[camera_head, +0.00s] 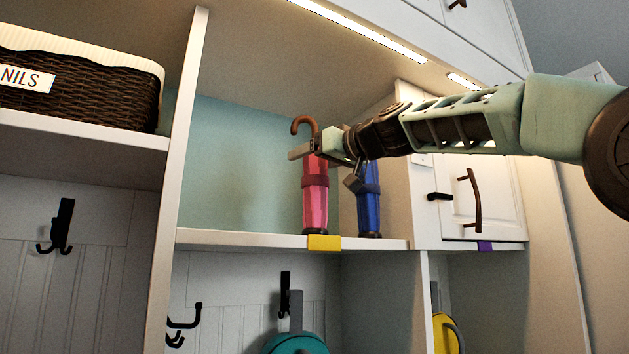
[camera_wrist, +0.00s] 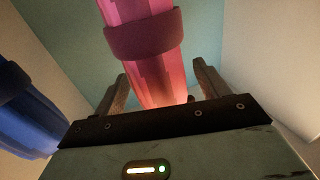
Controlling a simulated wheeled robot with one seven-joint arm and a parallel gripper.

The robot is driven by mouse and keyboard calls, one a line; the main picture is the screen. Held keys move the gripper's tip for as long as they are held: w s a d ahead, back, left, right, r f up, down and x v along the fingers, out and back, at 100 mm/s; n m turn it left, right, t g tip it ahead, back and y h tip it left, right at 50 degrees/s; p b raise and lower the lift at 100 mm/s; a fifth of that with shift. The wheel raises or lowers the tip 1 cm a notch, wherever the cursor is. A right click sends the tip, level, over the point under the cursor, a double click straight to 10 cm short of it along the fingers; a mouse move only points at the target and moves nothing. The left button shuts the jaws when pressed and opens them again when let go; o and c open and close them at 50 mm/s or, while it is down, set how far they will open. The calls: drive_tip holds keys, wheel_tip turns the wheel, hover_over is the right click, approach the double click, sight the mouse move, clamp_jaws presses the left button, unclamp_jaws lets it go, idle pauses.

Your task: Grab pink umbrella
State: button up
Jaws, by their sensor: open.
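The pink umbrella (camera_head: 315,207) stands upright on the cubby shelf, folded, with a brown hooked handle at its top and a darker band around its middle. My gripper (camera_head: 322,153) is in front of its upper part in the head view. In the wrist view the pink umbrella (camera_wrist: 152,62) passes between the two open fingers of my gripper (camera_wrist: 158,92). The fingers stand to either side of it with gaps showing. The umbrella's upper shaft is partly hidden by my gripper in the head view.
A blue umbrella (camera_head: 369,208) stands close on the right, also seen in the wrist view (camera_wrist: 28,110). A yellow tag (camera_head: 324,243) is on the shelf edge (camera_head: 230,238). A cubby divider (camera_head: 178,160) is left, a white cabinet (camera_head: 484,200) right. The shelf left of the pink umbrella is clear.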

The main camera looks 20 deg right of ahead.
drive_tip(key=c, duration=1.4)
drive_tip(key=shift+c, duration=0.8)
